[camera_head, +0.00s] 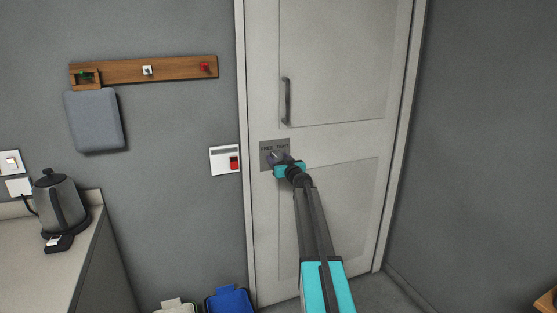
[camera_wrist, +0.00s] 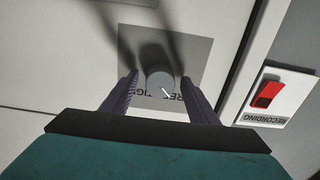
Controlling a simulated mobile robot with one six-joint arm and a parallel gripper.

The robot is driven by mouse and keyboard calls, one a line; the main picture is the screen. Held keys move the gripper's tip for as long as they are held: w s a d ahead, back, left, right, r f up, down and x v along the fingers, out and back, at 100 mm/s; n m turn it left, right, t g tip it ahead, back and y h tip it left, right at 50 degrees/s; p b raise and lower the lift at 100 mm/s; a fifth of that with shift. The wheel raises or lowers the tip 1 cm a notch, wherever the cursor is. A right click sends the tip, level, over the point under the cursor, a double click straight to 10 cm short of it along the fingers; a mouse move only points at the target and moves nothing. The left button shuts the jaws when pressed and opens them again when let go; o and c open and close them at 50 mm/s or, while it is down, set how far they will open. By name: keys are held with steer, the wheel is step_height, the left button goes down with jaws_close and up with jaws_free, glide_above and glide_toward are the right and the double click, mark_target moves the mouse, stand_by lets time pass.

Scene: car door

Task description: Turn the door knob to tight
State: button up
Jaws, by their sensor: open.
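The door knob (camera_wrist: 160,82) is a round grey knob with a white pointer line, on a grey plate (camera_wrist: 200,52) lettered "FREE" and "TIGHT". In the wrist view the lettering is upside down and partly hidden by the knob and a finger. My gripper (camera_wrist: 160,84) is open, with one finger on each side of the knob; contact cannot be told. In the head view my gripper (camera_head: 284,163) is at the plate (camera_head: 266,148), on the white door (camera_head: 330,142), and the knob (camera_head: 273,156) is partly covered by it.
A dark vertical handle (camera_head: 287,101) is above the plate. A white panel with a red switch (camera_head: 233,162) is on the wall left of the door. A counter with a kettle (camera_head: 58,203) stands at the left, and a blue bin (camera_head: 229,300) is on the floor.

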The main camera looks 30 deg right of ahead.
steer(key=c, duration=1)
steer(key=shift+c, duration=0.2)
